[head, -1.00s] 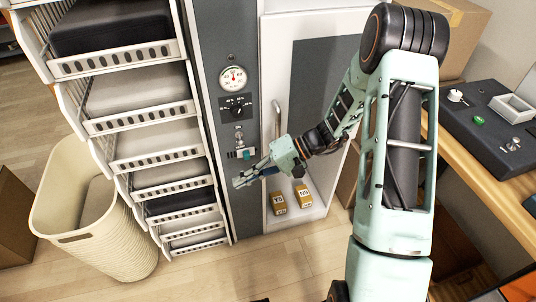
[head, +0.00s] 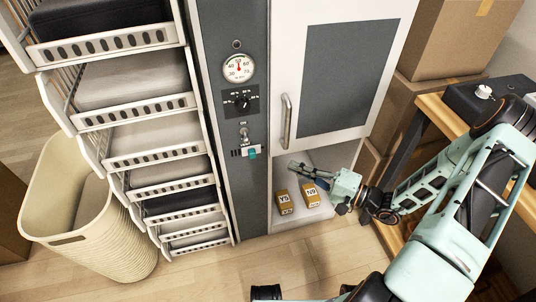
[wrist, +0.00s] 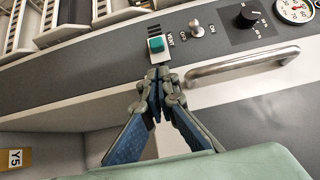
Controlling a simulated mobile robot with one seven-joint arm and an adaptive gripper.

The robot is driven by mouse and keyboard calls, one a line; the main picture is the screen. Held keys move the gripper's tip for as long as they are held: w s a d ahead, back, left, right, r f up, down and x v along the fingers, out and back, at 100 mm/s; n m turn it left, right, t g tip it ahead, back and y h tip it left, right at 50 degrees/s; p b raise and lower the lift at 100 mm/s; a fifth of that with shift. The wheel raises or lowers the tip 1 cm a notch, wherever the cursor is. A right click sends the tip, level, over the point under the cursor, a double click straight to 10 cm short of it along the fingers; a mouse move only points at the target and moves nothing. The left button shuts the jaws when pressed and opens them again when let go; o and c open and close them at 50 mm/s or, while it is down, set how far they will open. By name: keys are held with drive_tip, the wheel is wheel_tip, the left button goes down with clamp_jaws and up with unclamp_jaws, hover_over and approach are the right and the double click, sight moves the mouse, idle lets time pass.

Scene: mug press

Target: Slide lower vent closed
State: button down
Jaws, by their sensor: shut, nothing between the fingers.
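The lower vent is a small slider with a teal knob (head: 252,153) on the grey control panel, under the toggle switch. Dark slots (head: 236,153) show to the left of the knob. In the wrist view the teal knob (wrist: 156,44) sits on a pale plate marked VENT, with dark slots beyond it. My gripper (head: 293,164) is shut and empty, to the right of the knob and slightly lower, in front of the cabinet's lower opening. In the wrist view its closed fingertips (wrist: 158,76) appear just below the knob in the picture, apparently apart from it.
A door handle (head: 287,122) stands out right of the panel. The toggle switch (head: 244,134), black dial (head: 241,101) and gauge (head: 238,68) are above the vent. Two boxes, Y5 (head: 284,202) and N9 (head: 310,196), stand below my gripper. A tray rack (head: 163,172) is at left.

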drive_tip(key=shift+a, duration=0.1)
drive_tip(key=b, duration=0.1)
approach(252, 153)
drive_tip(key=w+a, duration=0.2)
drive_tip(key=w+a+f, duration=0.1)
drive_tip(key=w+a, duration=0.1)
drive_tip(key=w, duration=0.1)
drive_tip(key=shift+a, duration=0.15)
drive_tip(key=shift+s+a, duration=0.3)
drive_tip(key=shift+a, duration=0.75)
drive_tip(key=shift+s+a, duration=0.25)
drive_tip(key=shift+a, duration=0.75)
